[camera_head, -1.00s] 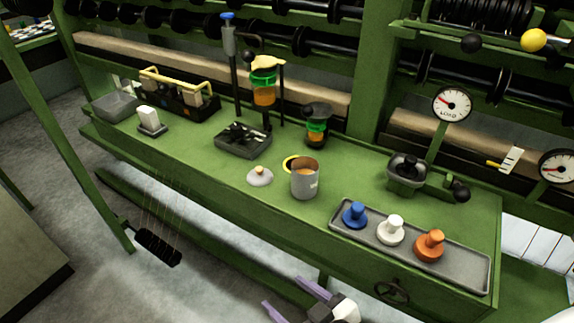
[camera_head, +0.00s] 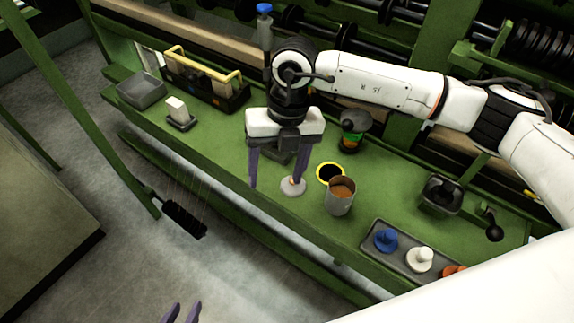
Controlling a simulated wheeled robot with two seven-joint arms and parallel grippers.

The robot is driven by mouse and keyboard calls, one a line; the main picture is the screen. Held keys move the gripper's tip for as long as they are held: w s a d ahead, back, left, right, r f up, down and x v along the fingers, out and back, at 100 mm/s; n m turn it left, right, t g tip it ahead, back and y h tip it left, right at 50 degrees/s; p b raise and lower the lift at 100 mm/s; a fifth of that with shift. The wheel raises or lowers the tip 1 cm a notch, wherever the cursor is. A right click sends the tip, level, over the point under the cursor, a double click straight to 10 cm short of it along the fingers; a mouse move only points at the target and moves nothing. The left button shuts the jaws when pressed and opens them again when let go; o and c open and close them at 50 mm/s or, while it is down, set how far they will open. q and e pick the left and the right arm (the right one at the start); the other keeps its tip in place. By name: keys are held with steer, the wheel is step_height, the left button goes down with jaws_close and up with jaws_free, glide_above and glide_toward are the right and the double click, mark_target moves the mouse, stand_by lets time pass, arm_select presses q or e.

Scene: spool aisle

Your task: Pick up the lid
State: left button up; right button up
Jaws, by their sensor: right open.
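The lid (camera_head: 290,190), a small grey disc with a light knob, lies on the green bench just left of a grey metal mug (camera_head: 340,200) with brown contents. My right gripper (camera_head: 275,186) points down over the bench with its purple fingers wide apart and nothing between them. Its right finger overlaps the lid's knob in the picture; I cannot tell whether it touches. Its left finger is left of the lid. My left gripper (camera_head: 182,310) shows only its purple fingertips at the bottom edge, apart and empty.
A yellow-rimmed dark opening (camera_head: 330,173) is behind the mug. A grey tray (camera_head: 373,252) with blue, white and orange knobbed pieces lies to the right. A dark jar with green and orange bands (camera_head: 352,138) stands behind.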

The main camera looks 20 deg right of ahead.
steer(key=w+d+f+b, duration=0.1)
steer(key=w+d+f+h+b, duration=0.1)
steer(key=d, duration=0.1)
steer(key=w+d+f+h+b, duration=0.1)
steer(key=shift+d+m+t, duration=0.35)
steer(key=shift+m+t, duration=0.05)
step_height(320, 180, down, 5)
steer(key=b, duration=0.3)
steer(key=shift+w+r, duration=0.1)
steer(key=shift+r, duration=0.05)
steer(key=shift+f, duration=0.35)
steer(key=shift+r, duration=0.1)
steer(key=c, duration=1.2)
steer(key=shift+c, duration=0.7)
